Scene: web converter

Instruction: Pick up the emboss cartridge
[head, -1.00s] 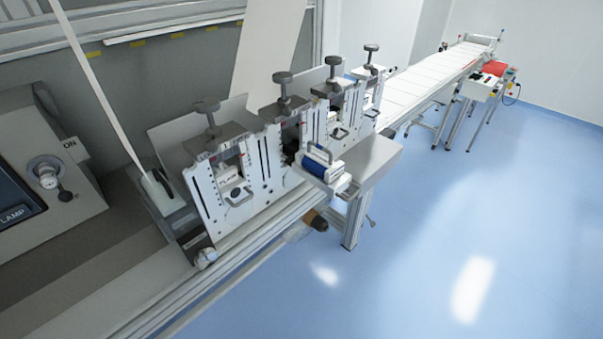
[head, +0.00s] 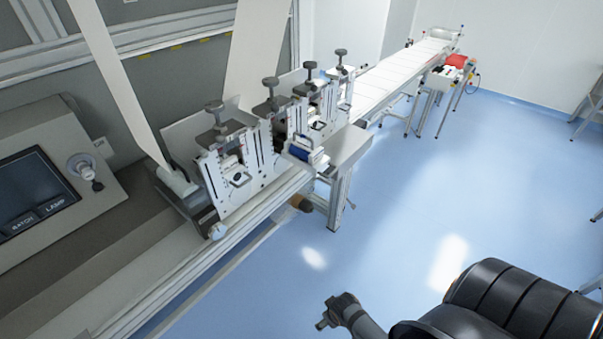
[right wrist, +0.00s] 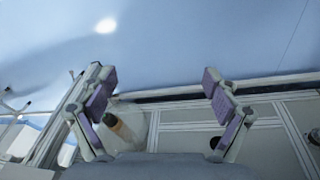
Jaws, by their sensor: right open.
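A small white unit with a blue roller and a handle (head: 306,153) sits at the front of the row of white station frames in the head view. It may be the emboss cartridge; I cannot read a label on it. Another white block (head: 238,178) sits inside the nearest frame. My right gripper (right wrist: 160,80) is open, with its two purple-padded fingers wide apart and nothing between them. It is well apart from the blue-roller unit, which does not show in the right wrist view. My left gripper is not in view.
The converter's frames with black knobs (head: 215,112) stand on a long rail. A grey side table (head: 350,143) is beside the blue-roller unit. A control panel (head: 40,190) is at left, a conveyor (head: 400,70) at the back. The blue floor (head: 420,190) is open.

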